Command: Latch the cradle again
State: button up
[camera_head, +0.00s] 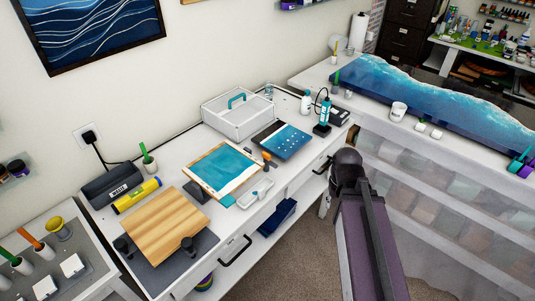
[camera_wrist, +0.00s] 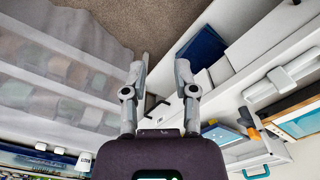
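A wooden-framed panel with a teal face (camera_head: 222,168) lies on the white workbench in the body camera view; I take it to be the cradle, but cannot be sure. A small clamp with an orange handle (camera_head: 268,157) stands at its right edge. In the wrist view the orange handle (camera_wrist: 254,134) and part of the teal panel (camera_wrist: 302,118) show at the right edge. Whether the latch is closed is too small to tell. My gripper (camera_wrist: 159,78) is open and empty, over the floor in front of the bench, apart from the panel and clamp.
A white slotted tray (camera_head: 254,193) lies before the panel. A white box with a teal handle (camera_head: 238,118) stands behind. A wooden board (camera_head: 165,225) lies at the left. A drawer handle (camera_head: 236,252) and blue bin (camera_head: 278,217) are at the bench front.

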jog(key=w+a+r+n+t+y+p, duration=0.1)
jog(key=w+a+r+n+p, duration=0.35)
jog(key=w+a, duration=0.55)
jog(key=n+t+y+p, duration=0.2)
jog(key=n+y+p, duration=0.1)
jog(key=n, duration=0.3)
send_near(266, 154)
notch_tip(266, 154, up, 4)
jog(key=shift+s+d+f, duration=0.2)
jog(key=shift+d+f, duration=0.05)
jog(key=shift+d, duration=0.15)
jog(key=shift+f+b, duration=0.15)
jog(key=shift+b, duration=0.25)
jog(key=b+x, duration=1.2)
jog(key=x, duration=0.1)
jog(key=shift+d+f, duration=0.15)
jog(key=shift+f, duration=0.2)
jog(key=shift+h, duration=0.3)
grip_shut()
